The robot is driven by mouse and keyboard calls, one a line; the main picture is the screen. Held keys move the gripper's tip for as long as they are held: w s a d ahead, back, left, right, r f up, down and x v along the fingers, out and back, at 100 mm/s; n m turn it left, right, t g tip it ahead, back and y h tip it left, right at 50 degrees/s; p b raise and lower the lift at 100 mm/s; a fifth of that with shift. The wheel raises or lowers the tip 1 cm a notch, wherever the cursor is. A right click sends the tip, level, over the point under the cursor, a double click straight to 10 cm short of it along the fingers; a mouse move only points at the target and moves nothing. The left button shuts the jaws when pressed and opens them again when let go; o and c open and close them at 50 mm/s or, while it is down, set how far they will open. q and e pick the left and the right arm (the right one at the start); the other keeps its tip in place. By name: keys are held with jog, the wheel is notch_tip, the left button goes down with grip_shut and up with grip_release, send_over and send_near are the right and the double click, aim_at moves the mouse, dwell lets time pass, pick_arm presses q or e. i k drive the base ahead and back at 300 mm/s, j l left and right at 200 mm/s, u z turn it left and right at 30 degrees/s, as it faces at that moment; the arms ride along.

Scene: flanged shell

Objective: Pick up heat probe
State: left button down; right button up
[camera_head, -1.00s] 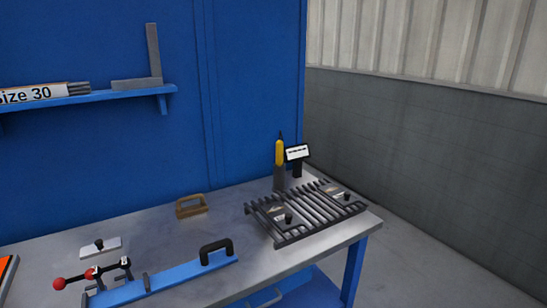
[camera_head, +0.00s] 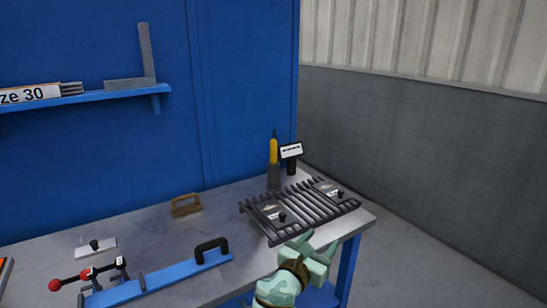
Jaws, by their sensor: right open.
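The heat probe (camera_head: 273,152) has a yellow handle with a dark tip on top. It stands upright in a dark holder (camera_head: 274,178) at the back right of the table, beside a small display on a stand (camera_head: 291,152). My right gripper (camera_head: 318,245) is pale green, open and empty. It is at the table's front right edge, in front of the slatted rack and well short of the probe. My left gripper is not in view.
A dark slatted rack (camera_head: 318,208) with small plates lies between my right gripper and the probe. A blue clamp fixture (camera_head: 160,276) and a brown block (camera_head: 186,206) are on the table (camera_head: 150,235). A blue wall stands behind.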

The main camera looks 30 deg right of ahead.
aim_at(272, 142)
jog(key=i, duration=1.5)
